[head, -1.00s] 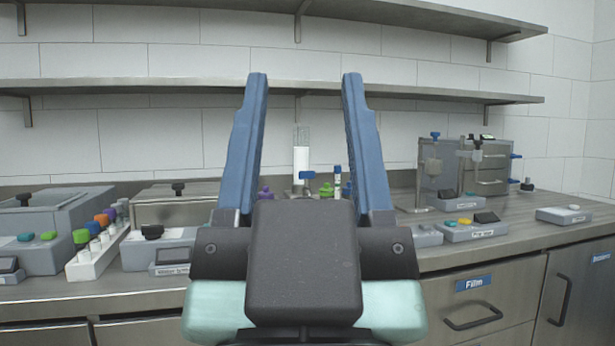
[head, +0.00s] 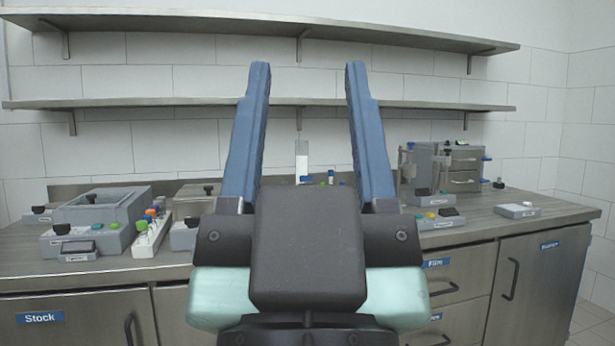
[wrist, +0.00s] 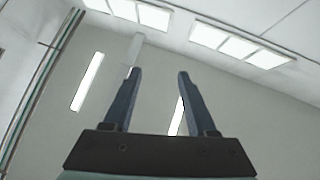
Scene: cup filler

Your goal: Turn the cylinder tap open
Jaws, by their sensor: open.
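A tall cylinder (head: 302,162), clear above and white lower down, stands at the back of the counter. It shows between my gripper's fingers in the head view. A small blue spot (head: 306,179) at its foot may be its tap, but it is too small to tell how it is turned. The cylinder's base is hidden behind my gripper. My gripper (head: 307,68) is open and empty, fingers pointing up, in front of and well apart from the counter. The wrist view shows the open gripper (wrist: 160,72) against the ceiling and wall, without the cylinder.
A rack of colour-capped vials (head: 148,238) and a grey box station (head: 100,207) stand on the left of the counter (head: 480,222). A metal device (head: 465,170) and a small grey pad (head: 517,211) stand on the right. Two shelves (head: 290,103) hang above.

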